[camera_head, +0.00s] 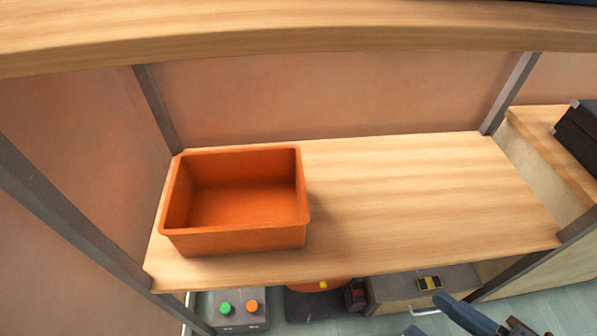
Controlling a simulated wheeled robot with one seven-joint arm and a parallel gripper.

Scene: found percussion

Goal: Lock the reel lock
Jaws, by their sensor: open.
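I cannot make out a part that is clearly the reel lock. Below the front edge of the shelf, an orange round thing with a yellow knob (322,285) shows on a dark base, mostly hidden by the shelf; I cannot tell if it is the reel. My gripper (426,313) is at the bottom edge, right of the middle, partly cut off.
An orange bin (240,240) stands on the wooden shelf (420,190), whose right part is clear. Metal posts (510,92) flank the shelf.

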